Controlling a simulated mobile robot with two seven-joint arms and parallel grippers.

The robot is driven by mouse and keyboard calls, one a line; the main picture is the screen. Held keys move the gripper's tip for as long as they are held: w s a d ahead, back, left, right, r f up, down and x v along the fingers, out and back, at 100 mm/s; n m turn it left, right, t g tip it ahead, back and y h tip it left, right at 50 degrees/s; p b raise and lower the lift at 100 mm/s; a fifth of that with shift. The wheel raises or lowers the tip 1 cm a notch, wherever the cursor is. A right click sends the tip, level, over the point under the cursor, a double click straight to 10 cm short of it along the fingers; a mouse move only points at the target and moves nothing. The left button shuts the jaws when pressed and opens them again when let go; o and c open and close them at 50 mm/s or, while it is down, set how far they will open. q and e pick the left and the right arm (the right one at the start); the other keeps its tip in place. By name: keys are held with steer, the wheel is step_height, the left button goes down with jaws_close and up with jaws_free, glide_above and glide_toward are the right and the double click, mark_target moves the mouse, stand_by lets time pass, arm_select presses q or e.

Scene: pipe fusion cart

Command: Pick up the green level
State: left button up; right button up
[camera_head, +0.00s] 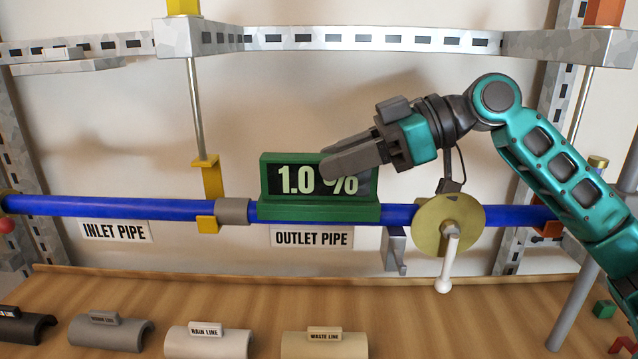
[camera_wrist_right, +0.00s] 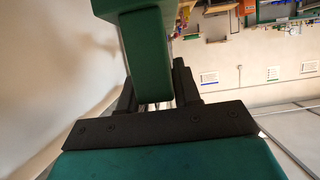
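The green level (camera_head: 318,210) sits upright on the blue outlet pipe, its display reading 1.0 %. My right gripper (camera_head: 340,158) is at the upper right of the level, its fingers pointing left. My left gripper is not in view.
The blue pipe (camera_head: 120,207) runs across the rack. A yellow clamp (camera_head: 209,180) and a grey collar (camera_head: 233,211) are left of the level; a brass disc (camera_head: 433,225) with a white handle is right. Grey and beige half-pipe pieces, including the waste line saddle (camera_head: 325,346), lie on the wooden shelf (camera_head: 270,295).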

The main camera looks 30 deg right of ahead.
jaws_close()
